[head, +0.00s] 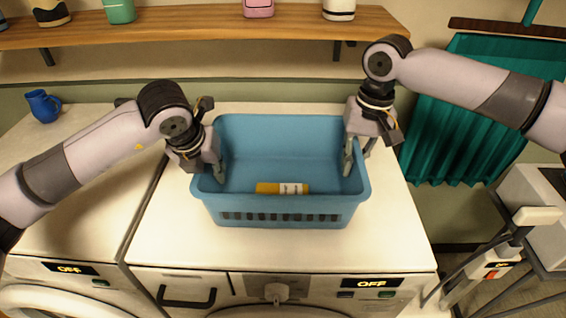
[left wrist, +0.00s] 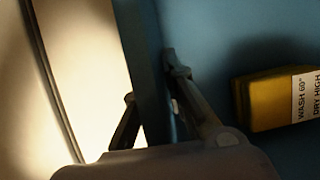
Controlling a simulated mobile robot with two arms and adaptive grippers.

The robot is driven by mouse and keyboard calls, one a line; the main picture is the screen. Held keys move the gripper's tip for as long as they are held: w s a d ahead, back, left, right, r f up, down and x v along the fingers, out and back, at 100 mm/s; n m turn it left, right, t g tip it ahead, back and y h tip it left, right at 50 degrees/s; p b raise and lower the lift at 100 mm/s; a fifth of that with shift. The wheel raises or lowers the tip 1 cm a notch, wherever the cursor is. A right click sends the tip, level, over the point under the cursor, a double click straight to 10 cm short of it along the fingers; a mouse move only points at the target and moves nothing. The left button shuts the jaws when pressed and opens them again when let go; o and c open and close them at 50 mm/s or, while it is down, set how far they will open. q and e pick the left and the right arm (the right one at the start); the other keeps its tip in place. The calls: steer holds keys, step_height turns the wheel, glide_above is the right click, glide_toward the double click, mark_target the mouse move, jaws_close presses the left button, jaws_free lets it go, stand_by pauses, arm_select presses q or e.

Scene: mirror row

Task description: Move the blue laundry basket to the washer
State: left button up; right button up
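The blue laundry basket (head: 280,215) stands upright on top of the middle white machine (head: 170,245), which has a drawer, a knob and an "OFF" display. A yellow box (head: 270,188) with a white label lies inside; the left wrist view reads "WASH 60°, DRY HIGH" on this box (left wrist: 265,105). My left gripper (head: 212,172) is shut on the basket's left wall, one finger inside and one outside; the wall shows between the fingers in the left wrist view (left wrist: 150,85). My right gripper (head: 358,158) straddles the right wall and appears shut on it. Its outer fingertip is partly hidden.
Another white machine (head: 65,235) with an "OFF" display stands at the left, a blue mug (head: 43,106) at its back. A wooden shelf (head: 200,24) with containers runs above. A teal curtain (head: 450,140) hangs at the right. A metal-framed object (head: 520,225) stands at the lower right.

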arm_select(q)
steer(key=shift+o, duration=1.3)
steer(key=shift+d, duration=0.1)
arm_select(e)
steer(key=shift+o, duration=1.3)
steer(key=shift+a, duration=0.1)
steer(key=shift+r, duration=0.1)
arm_select(q)
steer(key=v, duration=1.2)
arm_select(e)
step_height(320, 180, up, 12)
steer(key=d, duration=0.1)
steer(key=shift+d, duration=0.1)
